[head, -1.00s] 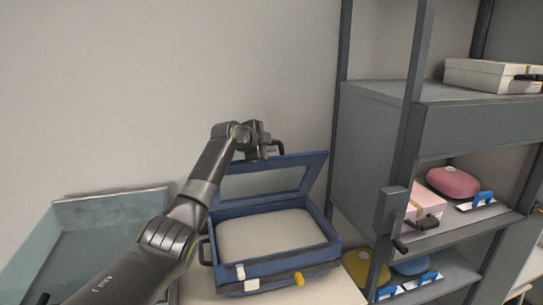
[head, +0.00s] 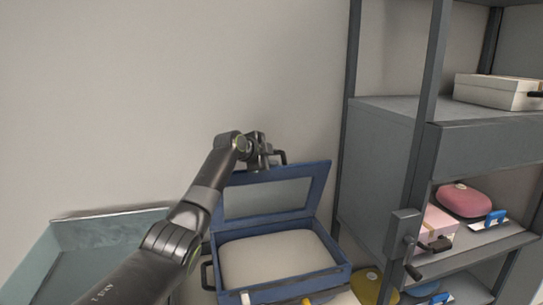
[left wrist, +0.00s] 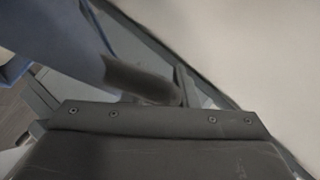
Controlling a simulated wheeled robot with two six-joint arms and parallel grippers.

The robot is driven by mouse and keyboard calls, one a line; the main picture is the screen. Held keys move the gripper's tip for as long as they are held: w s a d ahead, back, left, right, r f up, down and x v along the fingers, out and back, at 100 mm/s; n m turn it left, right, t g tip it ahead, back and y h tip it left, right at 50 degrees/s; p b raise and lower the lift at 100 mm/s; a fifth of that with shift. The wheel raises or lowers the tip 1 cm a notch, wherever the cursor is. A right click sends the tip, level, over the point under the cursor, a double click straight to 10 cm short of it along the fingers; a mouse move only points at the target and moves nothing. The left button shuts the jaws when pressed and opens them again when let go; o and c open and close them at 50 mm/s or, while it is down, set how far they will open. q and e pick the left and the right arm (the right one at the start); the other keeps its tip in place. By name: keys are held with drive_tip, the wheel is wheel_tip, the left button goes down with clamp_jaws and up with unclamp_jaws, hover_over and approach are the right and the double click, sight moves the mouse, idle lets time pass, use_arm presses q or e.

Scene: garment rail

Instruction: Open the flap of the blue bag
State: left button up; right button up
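The blue bag (head: 341,270) sits on a pale surface, with its flap (head: 314,191) standing raised at the back. The flap is a blue frame around a grey panel, and a pale padded filling (head: 268,260) shows in the bag's body. My left gripper (head: 268,158) is at the top left of the flap, close to its upper edge. I cannot tell whether it touches the flap or how far its fingers are apart. In the left wrist view, dark gripper parts (left wrist: 145,80) show close up, with a blue strip at upper left. My right gripper is not in view.
A grey shelf rack (head: 380,180) stands close on the right, with a dark handle unit (head: 402,233) on its post. A teal open bin (head: 100,222) is at left. The wall is behind.

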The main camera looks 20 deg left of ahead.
use_arm(q)
drive_tip(key=shift+w, duration=0.1)
drive_tip(key=shift+r, duration=0.1)
idle(0.3)
drive_tip(key=shift+s+a+r+b, duration=0.25)
drive_tip(key=shift+s+b, duration=0.15)
drive_tip(key=shift+s, duration=0.25)
drive_tip(key=b+v, duration=0.6)
drive_tip(key=v, duration=1)
